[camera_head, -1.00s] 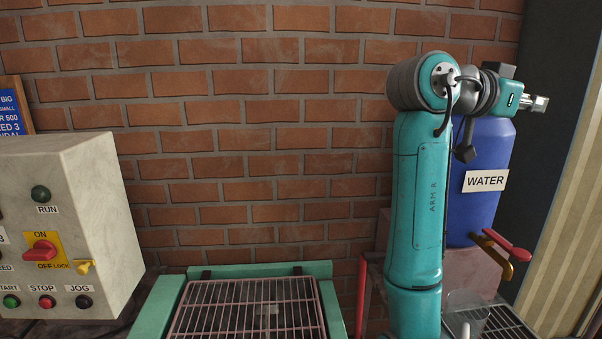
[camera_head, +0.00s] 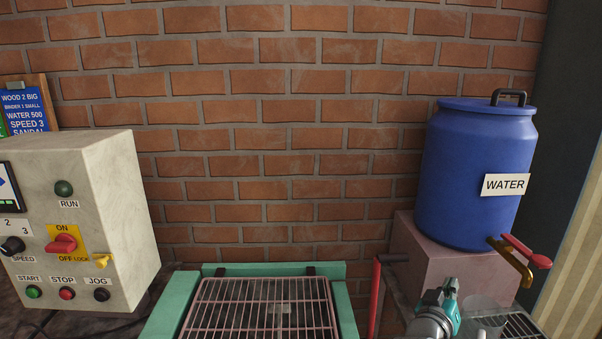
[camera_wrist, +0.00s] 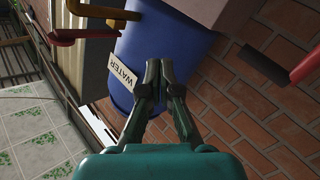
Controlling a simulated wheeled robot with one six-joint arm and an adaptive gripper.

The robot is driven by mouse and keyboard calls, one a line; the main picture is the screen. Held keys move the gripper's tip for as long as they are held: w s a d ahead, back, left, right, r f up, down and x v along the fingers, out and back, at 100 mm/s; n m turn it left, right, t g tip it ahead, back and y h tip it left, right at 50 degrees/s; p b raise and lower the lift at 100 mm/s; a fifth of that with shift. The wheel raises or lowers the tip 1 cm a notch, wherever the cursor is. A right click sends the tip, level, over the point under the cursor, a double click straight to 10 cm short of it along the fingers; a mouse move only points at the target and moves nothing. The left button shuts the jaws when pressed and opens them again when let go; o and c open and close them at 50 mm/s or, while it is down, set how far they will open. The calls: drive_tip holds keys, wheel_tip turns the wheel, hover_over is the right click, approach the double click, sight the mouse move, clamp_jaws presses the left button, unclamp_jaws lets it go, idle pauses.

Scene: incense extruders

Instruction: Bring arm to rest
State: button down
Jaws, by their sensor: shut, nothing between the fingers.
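My gripper (camera_wrist: 163,80) shows in the wrist view with its two dark fingers together and nothing between them. The fingers appear in front of the blue water barrel (camera_wrist: 175,40), apart from it as far as I can tell. In the head view, a grey and teal part of my arm shows low at the bottom right, in front of the pink block (camera_head: 455,262).
The blue barrel (camera_head: 474,175) stands on the pink block, its tap (camera_head: 513,260) sticking out to the right. A clear cup (camera_head: 483,314) stands below. A control box (camera_head: 110,225) is at left and a green-framed wire rack (camera_head: 345,300) at bottom centre.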

drive_tip(key=s+a+f+n+t+y, duration=0.1)
drive_tip(key=s+a+f+n+y, duration=0.3)
drive_tip(key=s+f, duration=0.7)
drive_tip(key=s+a+f+n+t+y, duration=0.1)
drive_tip(key=s+a+f+y, duration=0.4)
drive_tip(key=s+f, duration=0.6)
drive_tip(key=s+a+r+m+y, duration=0.1)
drive_tip(key=s+a+r, duration=0.1)
drive_tip(key=s, duration=1.2)
drive_tip(key=s+a+r+m+y, duration=0.1)
drive_tip(key=s+a+r, duration=0.1)
drive_tip(key=s, duration=1.2)
drive_tip(key=shift+s+a+r+g, duration=0.15)
drive_tip(key=shift+s+a+g, duration=0.2)
drive_tip(key=shift+a, duration=0.2)
